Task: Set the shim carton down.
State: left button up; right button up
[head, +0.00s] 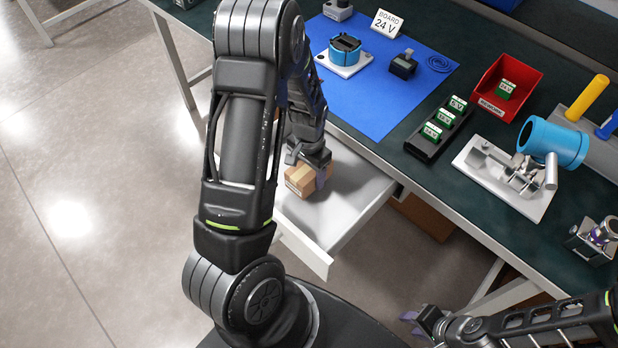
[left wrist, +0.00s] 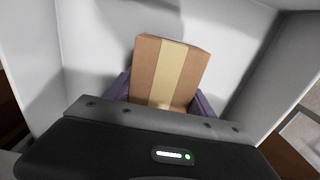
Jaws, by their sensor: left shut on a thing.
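The shim carton (head: 307,178) is a small brown cardboard box with a pale tape strip. It is inside the open white drawer (head: 352,212) under the bench. My left gripper (head: 318,171) is shut on the carton, with a purple finger on its side. In the left wrist view the carton (left wrist: 170,72) sits between the two purple fingers, with the drawer's white floor and walls around it. I cannot tell whether the carton touches the drawer floor. My right gripper (head: 411,318) is at the bottom right, away from the bench top; its jaw state is unclear.
The bench top holds a blue mat (head: 375,98), a "24 V" board card (head: 387,23), a black tray (head: 439,132) of green modules, a red bin (head: 507,88) and a fixture with a blue cylinder (head: 553,142). A brown box (head: 424,216) is under the bench. The drawer's front part is clear.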

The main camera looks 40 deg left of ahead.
pick_arm(q)
jog(key=shift+f, duration=1.5)
jog(key=shift+f, duration=0.2)
jog(key=o, duration=1.7)
jog(key=shift+r, duration=0.1)
notch_tip(320, 180, up, 12)
jog(key=shift+r+p, duration=0.1)
jog(key=shift+p, duration=0.25)
